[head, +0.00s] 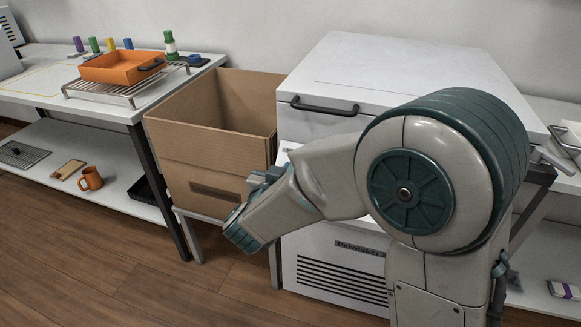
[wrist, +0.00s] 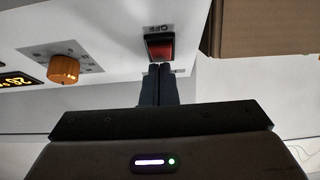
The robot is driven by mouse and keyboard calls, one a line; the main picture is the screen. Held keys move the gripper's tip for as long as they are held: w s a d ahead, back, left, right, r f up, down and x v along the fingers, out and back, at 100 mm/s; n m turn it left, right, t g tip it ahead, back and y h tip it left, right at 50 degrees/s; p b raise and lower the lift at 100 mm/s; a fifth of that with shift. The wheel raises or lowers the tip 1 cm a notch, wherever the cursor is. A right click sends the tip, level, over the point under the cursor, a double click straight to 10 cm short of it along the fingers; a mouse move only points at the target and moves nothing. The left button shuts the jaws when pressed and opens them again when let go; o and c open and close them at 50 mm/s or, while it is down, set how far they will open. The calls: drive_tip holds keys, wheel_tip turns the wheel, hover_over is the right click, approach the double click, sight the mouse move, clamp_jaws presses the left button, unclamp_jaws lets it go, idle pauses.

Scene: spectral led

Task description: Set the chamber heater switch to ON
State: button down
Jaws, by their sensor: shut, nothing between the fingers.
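The chamber is a white box with a dark handle (head: 325,106) on its front. My arm covers much of its front panel in the head view. In the wrist view a red rocker switch (wrist: 159,46) in a black frame sits on the white panel, with small lettering beside its top edge. I cannot tell which side is pressed in. My gripper (wrist: 158,70) is shut and empty, its fingertips close to the switch's lower edge in the picture. Contact is unclear. In the head view my gripper (head: 268,178) is partly hidden in front of the chamber.
An orange knob (wrist: 64,69) and a lit display (wrist: 17,80) are left of the switch in the wrist view. An open cardboard box (head: 205,160) stands close left of my gripper. A bench with an orange tray (head: 120,68) is further left.

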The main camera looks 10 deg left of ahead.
drive_tip(key=shift+d+f, duration=0.2)
drive_tip(key=shift+f, duration=0.3)
drive_tip(key=s+a+r+p, duration=0.1)
drive_tip(key=s+r+p, duration=0.4)
drive_tip(key=s, duration=0.7)
drive_tip(key=shift+a+r, duration=0.35)
drive_tip(key=shift+r, duration=0.35)
drive_tip(key=shift+w, duration=0.15)
